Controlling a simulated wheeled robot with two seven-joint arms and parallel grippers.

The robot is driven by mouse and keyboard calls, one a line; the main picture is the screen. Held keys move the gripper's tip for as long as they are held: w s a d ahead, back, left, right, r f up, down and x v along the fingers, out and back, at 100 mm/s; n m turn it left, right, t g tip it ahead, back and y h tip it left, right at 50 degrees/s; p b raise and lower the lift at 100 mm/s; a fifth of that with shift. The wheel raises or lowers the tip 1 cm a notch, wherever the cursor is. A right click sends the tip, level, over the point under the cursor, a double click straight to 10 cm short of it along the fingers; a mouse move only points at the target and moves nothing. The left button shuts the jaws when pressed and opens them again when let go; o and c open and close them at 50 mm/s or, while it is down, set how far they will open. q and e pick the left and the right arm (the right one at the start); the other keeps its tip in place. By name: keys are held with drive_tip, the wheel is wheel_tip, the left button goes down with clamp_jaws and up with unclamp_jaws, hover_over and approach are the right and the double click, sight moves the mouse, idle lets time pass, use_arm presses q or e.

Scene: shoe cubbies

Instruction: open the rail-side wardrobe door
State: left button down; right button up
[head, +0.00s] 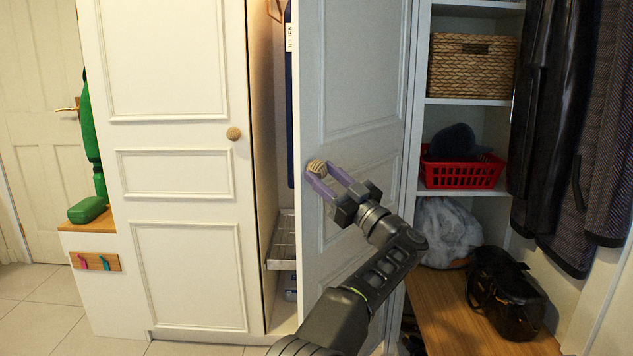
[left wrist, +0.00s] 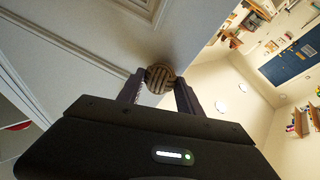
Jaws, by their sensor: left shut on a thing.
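The wardrobe door (head: 360,68) with a raised panel stands ajar, swung out from the cabinet. Its round ribbed wooden knob (head: 316,167) sits near the door's free edge. My left gripper (head: 322,172) is shut on this knob, with its purple fingers on either side. In the left wrist view the knob (left wrist: 160,77) shows between the fingertips, against the white door (left wrist: 85,45). The other wardrobe door (head: 180,130), with its own wooden knob (head: 234,133), is closed. My right gripper is in neither view.
Between the doors a dark interior shows with a hanging garment and a wire shelf (head: 281,240). To the right are open shelves with a wicker basket (head: 472,66), a red basket (head: 462,172), a black bag (head: 503,292) and hanging coats (head: 565,110). Tiled floor (head: 40,315) is free at left.

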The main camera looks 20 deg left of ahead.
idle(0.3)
use_arm(q)
drive_tip(key=c, duration=0.8)
unclamp_jaws()
drive_tip(key=shift+s+d+f+b, duration=0.2)
drive_tip(key=shift+d+f+b, duration=0.2)
drive_tip(key=shift+d+b, duration=0.2)
drive_tip(key=b+v, duration=0.4)
drive_tip(key=v, duration=0.2)
drive_tip(key=shift+s+d, duration=0.2)
